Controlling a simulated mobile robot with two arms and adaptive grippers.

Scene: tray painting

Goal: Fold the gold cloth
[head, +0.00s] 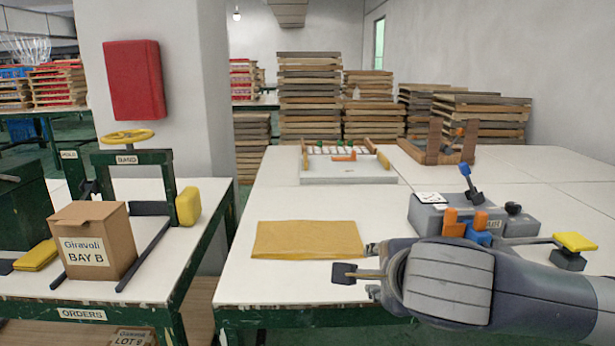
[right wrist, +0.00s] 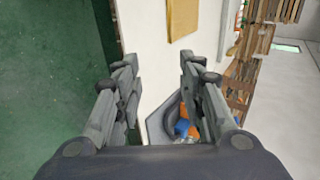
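The gold cloth (head: 305,239) lies flat as a rough rectangle on the white table top, left of the middle of the head view's lower half. How many layers it has I cannot tell. It also shows at the top of the right wrist view (right wrist: 183,18), beyond the fingertips. My right gripper (head: 358,261) is just in front of the cloth's right end, near the table's front edge. Its fingers are apart in the right wrist view (right wrist: 158,62), with nothing between them, and it is clear of the cloth. My left gripper is not in view.
A grey device (head: 430,217) with orange and blue parts stands right of the cloth, partly behind my right arm. A yellow-topped pedal (head: 575,242) is further right. A white tray frame (head: 345,170) stands behind. A cardboard box (head: 92,240) sits on the left table.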

